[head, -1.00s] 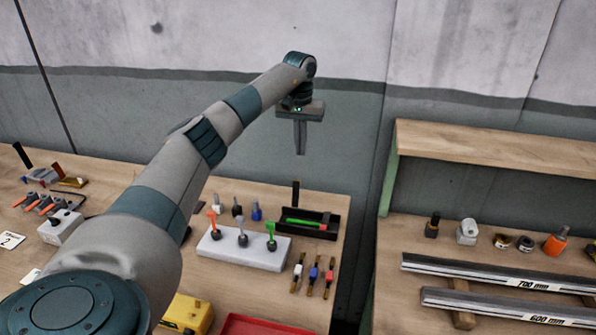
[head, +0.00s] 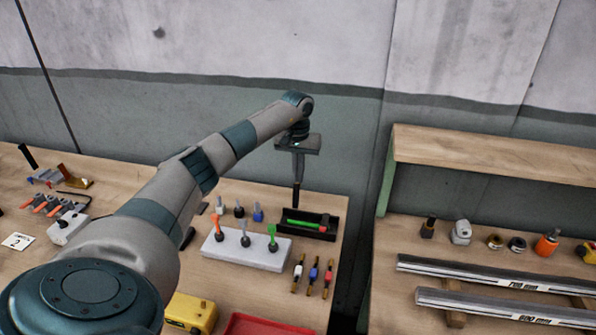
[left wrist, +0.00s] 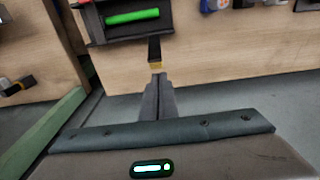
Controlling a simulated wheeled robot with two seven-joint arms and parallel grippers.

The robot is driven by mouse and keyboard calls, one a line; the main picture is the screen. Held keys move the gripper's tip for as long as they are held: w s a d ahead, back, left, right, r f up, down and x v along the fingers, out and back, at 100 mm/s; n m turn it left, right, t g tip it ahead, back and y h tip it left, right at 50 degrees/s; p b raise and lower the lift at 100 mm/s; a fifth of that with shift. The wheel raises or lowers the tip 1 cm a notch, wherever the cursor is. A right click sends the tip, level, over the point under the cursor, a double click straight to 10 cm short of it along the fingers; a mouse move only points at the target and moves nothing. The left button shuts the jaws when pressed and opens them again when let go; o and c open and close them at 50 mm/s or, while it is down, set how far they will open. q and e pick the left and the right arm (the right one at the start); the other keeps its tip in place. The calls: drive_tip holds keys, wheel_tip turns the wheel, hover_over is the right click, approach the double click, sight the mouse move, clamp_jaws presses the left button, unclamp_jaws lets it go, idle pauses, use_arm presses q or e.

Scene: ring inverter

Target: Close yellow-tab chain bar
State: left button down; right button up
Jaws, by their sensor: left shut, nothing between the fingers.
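A black upright bar (head: 296,197) stands at the back of the bench by the black tray. In the left wrist view the black bar (left wrist: 154,47) carries a yellow tab (left wrist: 155,66) at its near end. My left gripper (head: 297,180) points down over the bar with its fingers shut and empty. In the left wrist view the fingertips (left wrist: 158,77) are right by the yellow tab; I cannot tell whether they touch it. In the head view the yellow tab cannot be made out. My right gripper is not in view.
The black tray (head: 329,235) with a green bar stands beside the black bar. A white block (head: 222,249) with three coloured levers is in front. Several small coloured parts lie near it. A gap separates this bench from the right bench (head: 400,310) with metal rails.

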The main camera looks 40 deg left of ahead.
use_arm(q)
drive_tip(key=shift+s+d+r, duration=0.1)
drive_tip(key=shift+s+d, duration=0.05)
drive_tip(key=shift+s, duration=0.15)
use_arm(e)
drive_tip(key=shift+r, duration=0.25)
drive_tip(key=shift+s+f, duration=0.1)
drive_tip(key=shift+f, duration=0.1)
